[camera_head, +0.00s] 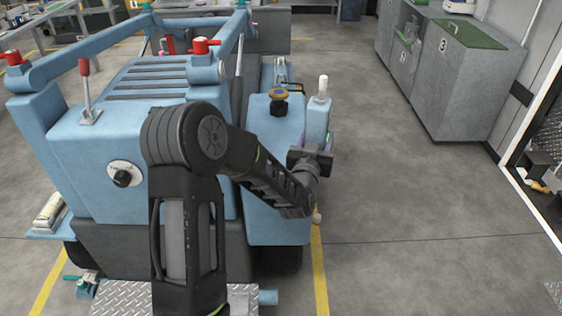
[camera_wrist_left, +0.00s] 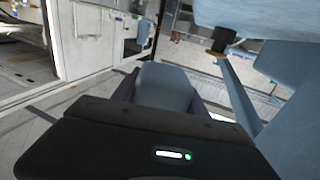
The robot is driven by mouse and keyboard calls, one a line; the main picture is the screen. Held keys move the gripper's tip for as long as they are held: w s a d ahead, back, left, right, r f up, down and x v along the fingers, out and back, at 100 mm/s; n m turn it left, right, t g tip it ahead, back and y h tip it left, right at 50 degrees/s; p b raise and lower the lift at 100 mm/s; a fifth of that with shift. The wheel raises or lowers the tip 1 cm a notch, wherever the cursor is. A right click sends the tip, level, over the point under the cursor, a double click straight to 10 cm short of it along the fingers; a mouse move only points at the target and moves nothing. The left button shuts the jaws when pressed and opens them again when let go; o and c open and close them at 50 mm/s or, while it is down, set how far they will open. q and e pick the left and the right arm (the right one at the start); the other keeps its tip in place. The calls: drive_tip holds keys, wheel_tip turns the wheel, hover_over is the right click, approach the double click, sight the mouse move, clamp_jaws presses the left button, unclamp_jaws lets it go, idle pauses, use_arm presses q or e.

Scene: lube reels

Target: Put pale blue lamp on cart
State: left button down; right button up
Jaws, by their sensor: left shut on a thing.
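A pale blue lamp (camera_head: 318,118) with a white top stands upright at the right side of the pale blue cart (camera_head: 110,140). My left gripper (camera_head: 312,158) is shut on the lamp's lower part, which it partly hides. In the left wrist view the lamp (camera_wrist_left: 165,88) shows as a pale blue block between the fingers of my left gripper (camera_wrist_left: 162,98). The cart's pale blue body (camera_wrist_left: 285,85) fills the right of that view. I cannot tell whether lamp and cart touch. My right gripper is in neither view.
The cart carries red knobs (camera_head: 201,46), a red-topped lever (camera_head: 85,78) and a dark yellow knob (camera_head: 279,97) close to the lamp. Grey cabinets (camera_head: 465,85) stand at the right. The floor (camera_head: 420,220) between cart and cabinets is clear.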

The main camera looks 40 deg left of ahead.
use_arm(q)
drive_tip(key=s+a+r+n+g+y+b, duration=0.1)
drive_tip(key=a+y+b, duration=0.1)
drive_tip(key=a, duration=0.5)
drive_tip(key=s+a+r+n+g+y+b, duration=0.1)
drive_tip(key=a+n+y+b, duration=0.1)
drive_tip(key=a, duration=0.5)
drive_tip(key=shift+a+y, duration=0.2)
drive_tip(key=shift+y, duration=0.1)
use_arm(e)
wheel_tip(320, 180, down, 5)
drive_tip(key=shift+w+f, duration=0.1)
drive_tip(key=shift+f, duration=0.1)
use_arm(q)
drive_tip(key=shift+s, duration=0.1)
hover_over(271, 153)
wheel_tip(271, 153, down, 6)
drive_tip(key=shift+f, duration=0.1)
drive_tip(key=shift+f, duration=1.85)
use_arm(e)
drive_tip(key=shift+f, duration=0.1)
